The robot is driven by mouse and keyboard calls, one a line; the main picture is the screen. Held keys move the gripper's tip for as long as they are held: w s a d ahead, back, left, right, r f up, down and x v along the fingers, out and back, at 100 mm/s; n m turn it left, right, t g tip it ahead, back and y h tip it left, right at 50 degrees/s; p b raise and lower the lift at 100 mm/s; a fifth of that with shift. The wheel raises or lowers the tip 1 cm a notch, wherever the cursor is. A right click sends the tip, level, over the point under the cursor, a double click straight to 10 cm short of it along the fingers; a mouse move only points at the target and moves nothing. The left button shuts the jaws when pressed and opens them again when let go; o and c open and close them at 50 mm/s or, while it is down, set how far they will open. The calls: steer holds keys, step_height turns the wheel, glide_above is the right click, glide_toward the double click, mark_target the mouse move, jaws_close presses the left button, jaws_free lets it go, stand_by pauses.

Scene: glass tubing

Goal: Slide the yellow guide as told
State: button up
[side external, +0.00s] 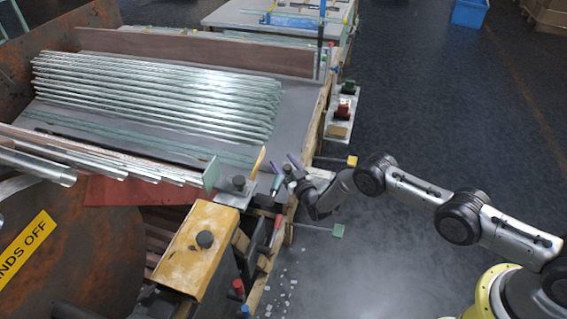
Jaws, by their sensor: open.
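A large yellow, box-like piece (185,262) with worn edges and a black knob on top stands at the lower middle. A small yellow block (352,161) sits at the end of a thin rod, right of the bench edge. A slim orange-yellow upright piece (258,161) stands by a metal plate with a black knob (238,183). I cannot tell which of these is the guide. My gripper (284,172) is open at the bench's right edge, just right of the slim upright piece. Its fingers look apart and empty; their exact contact with nearby parts is unclear.
Several glass tubes (150,95) lie in rows on the grey bench. A green block (338,230) on a rod juts out below my gripper. A green plate (211,173) stands left of the knob. Glass bits litter the floor below; the dark floor (430,110) at right is clear.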

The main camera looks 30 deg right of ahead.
steer(key=shift+w, duration=0.1)
steer(key=shift+c, duration=0.2)
jaws_close()
stand_by(1.3)
